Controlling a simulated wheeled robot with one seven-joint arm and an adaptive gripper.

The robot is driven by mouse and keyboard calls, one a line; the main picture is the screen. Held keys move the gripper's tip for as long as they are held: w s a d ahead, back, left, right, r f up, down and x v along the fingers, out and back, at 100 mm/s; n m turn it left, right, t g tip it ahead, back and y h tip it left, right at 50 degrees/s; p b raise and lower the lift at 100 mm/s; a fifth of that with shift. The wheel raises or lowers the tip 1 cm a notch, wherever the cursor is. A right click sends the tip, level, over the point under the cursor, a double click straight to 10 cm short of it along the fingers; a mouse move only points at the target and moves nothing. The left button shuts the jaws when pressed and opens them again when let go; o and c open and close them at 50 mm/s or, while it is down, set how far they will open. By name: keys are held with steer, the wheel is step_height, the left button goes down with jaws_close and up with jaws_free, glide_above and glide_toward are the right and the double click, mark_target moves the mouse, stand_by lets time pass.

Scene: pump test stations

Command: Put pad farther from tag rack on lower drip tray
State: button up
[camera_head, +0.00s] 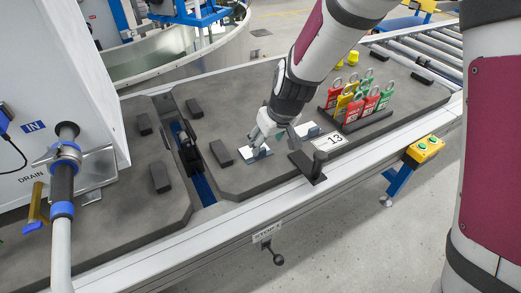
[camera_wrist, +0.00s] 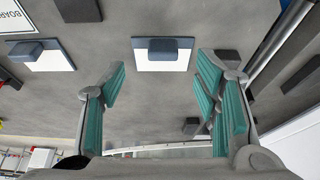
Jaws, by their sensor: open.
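The pad farther from the tag rack (camera_head: 254,155) is a white plate with a blue-grey block on top, lying on the dark grey board. In the wrist view this pad (camera_wrist: 147,63) is ahead of and between my fingers. The second, similar pad (camera_head: 308,129) lies nearer the tag rack (camera_head: 362,122); it also shows at the wrist view's left (camera_wrist: 40,62). My gripper (camera_head: 259,137) is open and empty, just above the farther pad; its teal fingers (camera_wrist: 160,98) are wide apart. A shiny metal tray (camera_head: 98,172) lies at left by the drain; I cannot tell whether it is the lower one.
The rack holds several red, yellow and green tags. Dark blocks (camera_head: 160,178) and a gap with a black clamp (camera_head: 188,152) lie between pad and tray. A drain pipe (camera_head: 64,205) stands at left.

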steer(key=shift+b+x, duration=1.1)
steer(key=shift+x, duration=2.35)
steer(key=shift+a+r, duration=0.1)
steer(key=shift+a, duration=0.1)
steer(key=shift+c, duration=0.6)
steer(key=c, duration=1.2)
steer(key=shift+o, duration=0.2)
steer(key=shift+r, duration=0.15)
